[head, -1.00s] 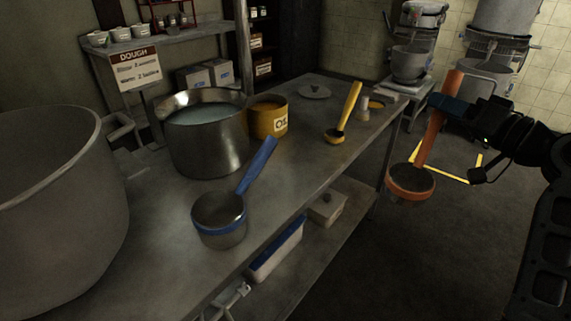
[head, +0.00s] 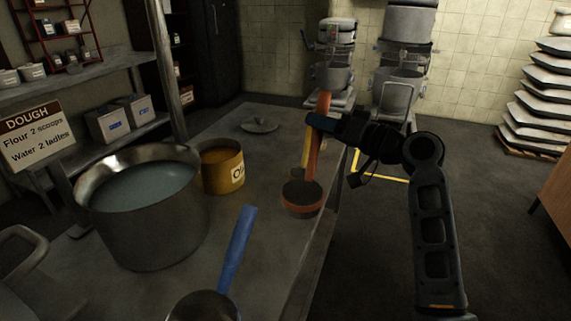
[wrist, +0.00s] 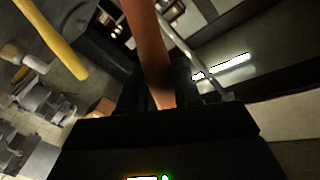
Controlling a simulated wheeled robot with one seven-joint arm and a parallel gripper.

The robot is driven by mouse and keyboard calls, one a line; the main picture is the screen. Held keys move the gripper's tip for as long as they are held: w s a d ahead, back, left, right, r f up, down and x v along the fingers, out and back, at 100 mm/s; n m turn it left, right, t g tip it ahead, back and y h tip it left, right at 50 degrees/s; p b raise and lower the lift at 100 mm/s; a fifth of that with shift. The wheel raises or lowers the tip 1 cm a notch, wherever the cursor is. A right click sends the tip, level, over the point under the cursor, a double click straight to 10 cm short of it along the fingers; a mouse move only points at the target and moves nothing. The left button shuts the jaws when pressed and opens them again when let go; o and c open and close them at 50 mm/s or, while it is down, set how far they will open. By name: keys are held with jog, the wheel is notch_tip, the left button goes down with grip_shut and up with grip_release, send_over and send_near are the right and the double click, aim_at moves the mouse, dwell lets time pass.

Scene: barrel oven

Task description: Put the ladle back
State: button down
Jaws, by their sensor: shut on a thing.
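My gripper (head: 318,122) is shut on the orange handle of a ladle (head: 322,150). That ladle hangs upright, its dark bowl with an orange rim (head: 302,199) low, appearing in front of the table's right edge. Whether the bowl touches the table I cannot tell. The orange handle also shows between the fingers in the wrist view (wrist: 148,35). A blue-handled ladle (head: 236,248) lies on the table in front, its bowl cut by the lower edge. A yellow handle (head: 306,150) is mostly hidden behind the orange one; it shows clearer in the wrist view (wrist: 50,38).
The metal table (head: 262,190) holds a steel pot of pale liquid (head: 145,205), a yellow oil tin (head: 222,168) and a grey lid (head: 260,125). A dough sign (head: 30,137) hangs at left. Mixers (head: 335,62) stand behind; the floor at right is open.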

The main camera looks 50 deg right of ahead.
jog(key=w+a+f, duration=0.3)
jog(key=w+f, duration=0.2)
jog(key=f, duration=0.2)
jog(key=shift+w+f, duration=0.2)
jog(key=shift+f, duration=0.2)
jog(key=c, duration=0.8)
grip_release()
